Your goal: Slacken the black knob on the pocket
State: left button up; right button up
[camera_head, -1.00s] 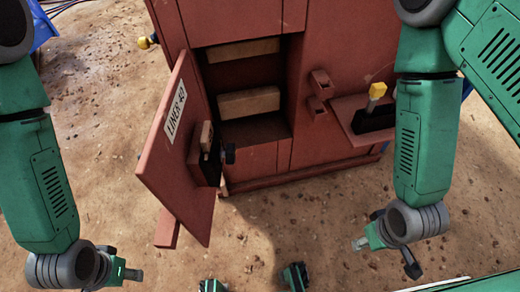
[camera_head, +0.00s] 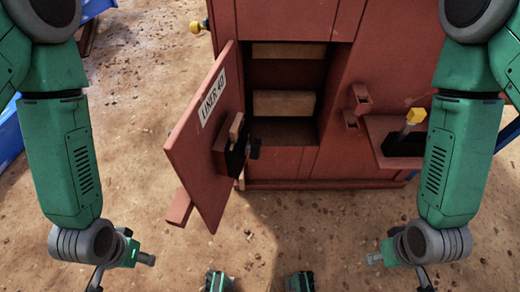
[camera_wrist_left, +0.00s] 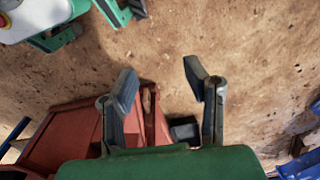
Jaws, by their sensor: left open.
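A wooden piece (camera_head: 236,128) stands in the pocket beside a black plate. My left gripper (camera_head: 124,265) is in front and left of the door, well apart from the knob. In the left wrist view (camera_wrist_left: 160,80) its fingers are spread with nothing held. My right gripper (camera_head: 396,268) is at the lower right, fingers apart and empty, away from the cabinet.
The red crusher body (camera_head: 290,27) stands behind the door, its opening holding wooden blocks (camera_head: 284,103). A shelf at right carries a black block with a yellow-tipped handle (camera_head: 416,117). A red bar (camera_head: 179,208) juts below the door. The brown ground in front is open.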

aim_at(255, 150)
jog(key=l+u, duration=0.15)
jog(key=l, duration=1.55)
